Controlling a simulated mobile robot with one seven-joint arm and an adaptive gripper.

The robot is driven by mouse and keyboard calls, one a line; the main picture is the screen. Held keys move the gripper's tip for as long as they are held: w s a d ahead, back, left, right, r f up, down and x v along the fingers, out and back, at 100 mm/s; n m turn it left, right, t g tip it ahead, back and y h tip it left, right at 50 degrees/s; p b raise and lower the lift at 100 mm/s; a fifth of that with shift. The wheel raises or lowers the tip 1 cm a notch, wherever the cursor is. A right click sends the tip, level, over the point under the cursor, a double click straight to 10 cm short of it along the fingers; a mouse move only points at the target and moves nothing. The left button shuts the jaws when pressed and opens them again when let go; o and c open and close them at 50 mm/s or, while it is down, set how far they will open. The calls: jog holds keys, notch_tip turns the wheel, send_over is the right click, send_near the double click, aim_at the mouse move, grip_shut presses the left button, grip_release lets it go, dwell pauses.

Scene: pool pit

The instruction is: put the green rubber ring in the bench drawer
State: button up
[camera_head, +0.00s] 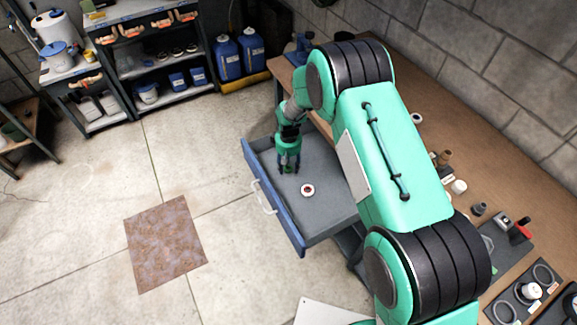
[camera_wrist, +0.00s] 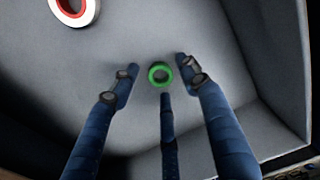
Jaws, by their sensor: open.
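The bench drawer (camera_head: 325,222) is pulled out, with a blue front and a grey inside. My gripper (camera_head: 288,170) reaches down into it at its far end in the head view. In the wrist view my gripper (camera_wrist: 156,78) has its three dark blue fingers spread apart. The green rubber ring (camera_wrist: 160,74) shows between the fingertips against the drawer's grey floor (camera_wrist: 205,30), with a gap to the left and right fingers. I cannot tell whether the middle fingertip touches it. In the head view the fingers mostly hide the ring.
A white and red ring (camera_head: 307,190) lies in the drawer near my gripper; it also shows in the wrist view (camera_wrist: 88,14). Drawer walls stand close around the fingers. The workbench (camera_head: 468,150) holds several small parts. Open floor with a rusty plate (camera_head: 165,243) lies left.

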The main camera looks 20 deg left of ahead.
notch_tip(320, 180, up, 12)
jog(key=p, duration=0.2)
dwell(0.4)
jog(key=shift+f, duration=0.1)
dwell(0.4)
jog(key=s+d+r+m+t, duration=0.1)
jog(key=s+d+r+m, duration=0.1)
jog(key=d+r, duration=0.75)
jog(key=s+d+r+m+t, duration=0.15)
jog(key=d+r, duration=0.45)
jog(key=r, duration=0.6)
jog(key=s+d+r+m, duration=0.1)
jog(key=s+d+r, duration=0.2)
jog(key=d+r, duration=0.65)
jog(key=s+d+r+m+t, duration=0.2)
jog(key=s+d+r+m, duration=0.1)
jog(key=s+d+r, duration=0.9)
jog(key=s+d+m+t, duration=0.1)
jog(key=s+d, duration=0.4)
jog(key=s, duration=1.1)
jog(key=shift+s+d+r+m, duration=0.15)
jog(key=shift+s+d+m, duration=0.1)
jog(key=shift+m, duration=0.5)
